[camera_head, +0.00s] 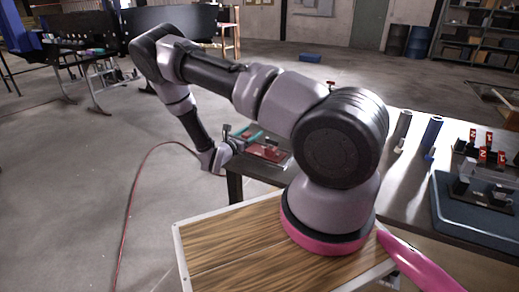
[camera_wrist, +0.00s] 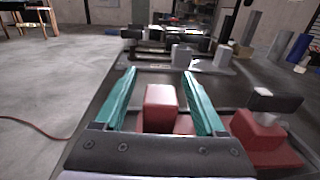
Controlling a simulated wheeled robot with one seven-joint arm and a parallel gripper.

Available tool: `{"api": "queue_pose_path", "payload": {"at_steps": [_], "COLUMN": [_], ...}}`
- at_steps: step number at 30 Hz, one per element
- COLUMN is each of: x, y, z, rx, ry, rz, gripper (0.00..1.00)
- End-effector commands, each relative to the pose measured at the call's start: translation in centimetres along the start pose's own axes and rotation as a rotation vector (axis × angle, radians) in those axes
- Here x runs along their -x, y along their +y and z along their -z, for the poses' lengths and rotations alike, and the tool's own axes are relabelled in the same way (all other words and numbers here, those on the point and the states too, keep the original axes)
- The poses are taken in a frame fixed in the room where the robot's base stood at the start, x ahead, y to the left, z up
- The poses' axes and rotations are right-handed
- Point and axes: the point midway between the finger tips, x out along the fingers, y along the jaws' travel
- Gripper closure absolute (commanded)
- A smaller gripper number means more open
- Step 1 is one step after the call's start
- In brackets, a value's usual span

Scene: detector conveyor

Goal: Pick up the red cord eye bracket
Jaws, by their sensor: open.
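My gripper (camera_wrist: 159,75) is open, with two green fingers pointing forward over the table. A red block-shaped part (camera_wrist: 160,103) shows between the fingers in the wrist view; its lower end is hidden by the gripper body. I cannot tell whether the fingers touch it. A second red part (camera_wrist: 262,143) with a sloped base and a dark top lies to the right of the right finger. Either could be the red cord eye bracket; its eye is not clear. In the head view, red parts (camera_head: 268,153) lie at the table's left end, just right of my gripper (camera_head: 234,142).
Grey blocks (camera_wrist: 181,54) stand ahead of my fingers. Open floor lies left, with a red cable (camera_head: 128,205).

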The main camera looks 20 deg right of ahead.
Motion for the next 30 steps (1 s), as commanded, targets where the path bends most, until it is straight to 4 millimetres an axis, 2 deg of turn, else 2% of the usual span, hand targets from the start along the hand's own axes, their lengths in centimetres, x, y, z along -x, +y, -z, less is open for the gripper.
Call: {"api": "queue_pose_path", "payload": {"at_steps": [7,8,9,13,30], "x": [-0.21,-0.21,-0.20,-0.20,-0.17], "y": [0.02,0.02,0.02,0.02,0.02], "z": [0.01,0.01,0.01,0.01,0.02], "rx": [0.000,0.000,0.000,0.000,0.000], "ry": [0.000,0.000,0.000,0.000,0.000], "rz": [-0.001,-0.001,-0.001,-0.001,-0.001], "gripper": [0.28,0.35,0.50,1.00,1.00]}}
